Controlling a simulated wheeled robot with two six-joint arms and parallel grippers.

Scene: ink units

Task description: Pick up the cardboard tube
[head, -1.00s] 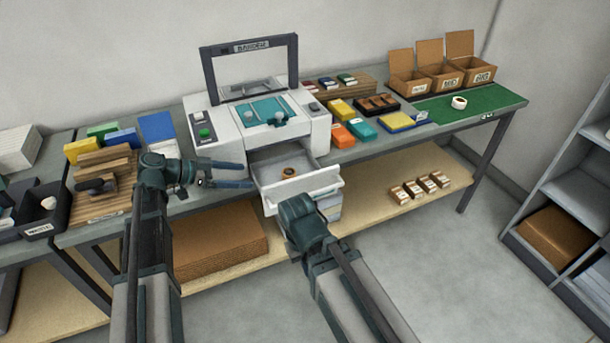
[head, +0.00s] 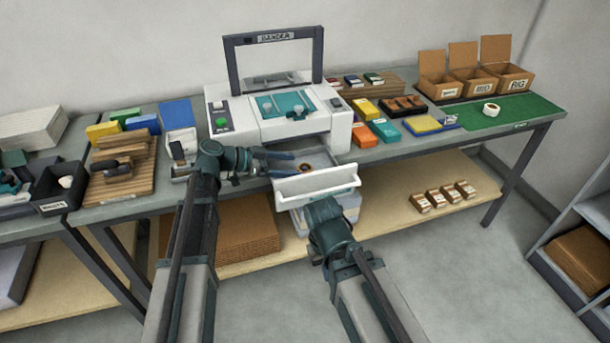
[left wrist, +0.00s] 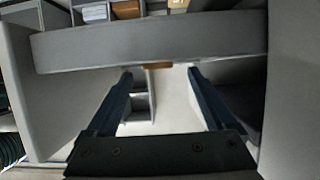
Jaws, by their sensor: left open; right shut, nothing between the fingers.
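The cardboard tube (head: 306,168) looks like a small brown ring with a dark middle. It lies in the open drawer (head: 317,182) of the white bander machine (head: 270,120). My left gripper (head: 288,165) is open over the drawer, its fingers pointing right toward the tube, with nothing between them. In the left wrist view the open fingers of the gripper (left wrist: 160,80) frame the drawer floor. A small brown piece (left wrist: 158,65), perhaps the tube, shows just past the fingertips by a grey wall. My right gripper (head: 322,208) is shut and empty in front of the drawer; its fingertips are hard to see.
The drawer's white front panel stands between the tube and my right gripper. A white roll (head: 490,110) sits on the green mat (head: 520,116) at the right. Coloured boxes and a black tray (head: 404,105) crowd the bench right of the machine. Small boxes line the lower shelf (head: 395,220).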

